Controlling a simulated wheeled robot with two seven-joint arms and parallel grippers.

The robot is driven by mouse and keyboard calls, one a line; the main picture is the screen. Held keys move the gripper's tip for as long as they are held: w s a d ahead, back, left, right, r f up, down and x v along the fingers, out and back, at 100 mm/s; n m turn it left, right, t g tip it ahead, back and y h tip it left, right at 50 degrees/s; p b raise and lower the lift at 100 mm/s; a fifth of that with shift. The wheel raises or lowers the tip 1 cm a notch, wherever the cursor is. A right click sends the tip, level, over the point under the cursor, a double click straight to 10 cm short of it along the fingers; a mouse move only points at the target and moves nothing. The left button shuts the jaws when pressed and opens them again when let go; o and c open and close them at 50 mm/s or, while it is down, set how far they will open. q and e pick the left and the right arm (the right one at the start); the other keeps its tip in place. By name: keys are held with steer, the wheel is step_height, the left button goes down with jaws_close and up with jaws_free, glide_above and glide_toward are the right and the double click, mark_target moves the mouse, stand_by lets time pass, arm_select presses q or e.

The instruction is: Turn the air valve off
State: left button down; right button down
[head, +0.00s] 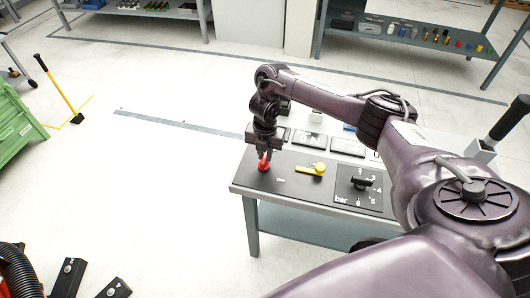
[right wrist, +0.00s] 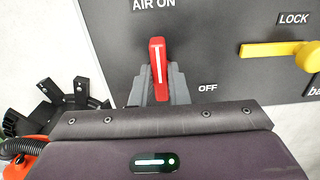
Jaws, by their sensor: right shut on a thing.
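The air valve's red handle (head: 264,161) stands at the left end of the black panel (head: 290,176) on the table. In the right wrist view the red handle (right wrist: 158,68) has a white line and points up toward the words AIR ON; the word OFF lies to its lower right. My right gripper (head: 265,152) reaches down over the handle. Its grey fingers (right wrist: 159,84) are on either side of the handle's lower part and shut on it. The handle's base is hidden. My left gripper is not in view.
A yellow lever (head: 311,169) marked LOCK sits right of the valve. A black knob (head: 361,183) with a bar scale is farther right. Shelves (head: 410,40) stand at the back, a green crate (head: 18,125) at the left. Open floor lies left of the table.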

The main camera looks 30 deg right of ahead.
steer(key=m+p, duration=0.3)
steer(key=shift+s+d+r+m, duration=0.1)
steer(key=shift+s+r+m, duration=0.15)
steer(key=shift+m, duration=0.05)
steer(key=m+p, duration=0.5)
steer(key=shift+s, duration=0.3)
steer(key=m+p, duration=0.1)
steer(key=m, duration=0.1)
steer(key=m+p, duration=0.3)
steer(key=shift+s+m, duration=0.35)
steer(key=shift+m, duration=0.05)
steer(key=shift+s+a+f+m+p, duration=0.1)
steer(key=shift+m+p, duration=0.65)
steer(key=shift+m, duration=0.1)
steer(key=shift+s+a+f+m+p, duration=0.1)
steer(key=shift+m+p, duration=0.6)
steer(key=shift+m, duration=0.15)
steer(key=shift+w, duration=0.1)
steer(key=c, duration=1.4)
jaws_free()
